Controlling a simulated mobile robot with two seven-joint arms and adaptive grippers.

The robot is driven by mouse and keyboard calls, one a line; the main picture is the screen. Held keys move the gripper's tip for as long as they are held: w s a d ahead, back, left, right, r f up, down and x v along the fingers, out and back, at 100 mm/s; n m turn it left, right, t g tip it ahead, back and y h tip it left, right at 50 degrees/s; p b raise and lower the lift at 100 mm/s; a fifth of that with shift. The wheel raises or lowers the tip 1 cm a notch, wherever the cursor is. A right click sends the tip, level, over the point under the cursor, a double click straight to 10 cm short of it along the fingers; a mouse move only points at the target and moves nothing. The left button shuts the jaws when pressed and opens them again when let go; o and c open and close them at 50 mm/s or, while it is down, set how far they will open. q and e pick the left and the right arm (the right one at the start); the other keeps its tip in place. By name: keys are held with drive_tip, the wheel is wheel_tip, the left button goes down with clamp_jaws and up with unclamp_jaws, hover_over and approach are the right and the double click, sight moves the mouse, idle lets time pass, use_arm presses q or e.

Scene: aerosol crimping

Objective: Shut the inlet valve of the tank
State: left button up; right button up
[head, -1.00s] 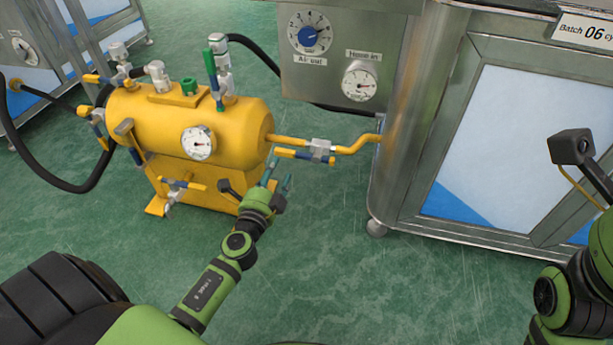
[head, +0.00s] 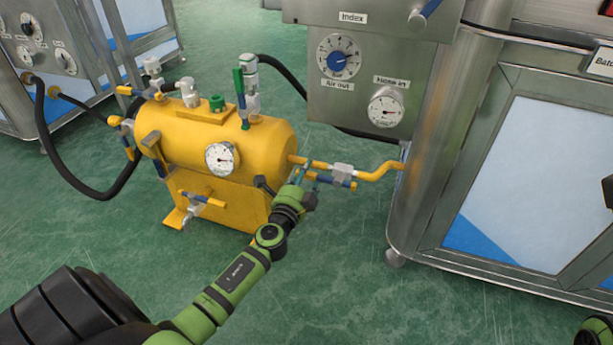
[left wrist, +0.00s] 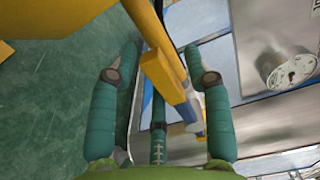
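The yellow tank (head: 180,135) stands on the floor at the left in the head view. On its right, a yellow pipe (head: 376,175) runs to the steel machine through a silver valve (head: 342,170). A blue and yellow lever (head: 334,180) lies just below this pipe, roughly along it. No label shows whether this is the inlet valve. My left gripper (head: 305,178) is at the tank-side end of this lever. The left wrist view shows its teal fingers (left wrist: 160,105) spread, with a yellow bar (left wrist: 160,72) and blue part between them; contact cannot be told.
The tank also carries a green-handled top valve (head: 240,92), a gauge (head: 221,158) and a low front valve (head: 196,203). Black hoses (head: 75,185) loop at the left. The steel machine (head: 480,150) stands close at right. The green floor (head: 330,280) in front is clear.

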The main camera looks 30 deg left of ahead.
use_arm(q)
clamp_jaws()
drive_tip(key=shift+r, duration=0.1)
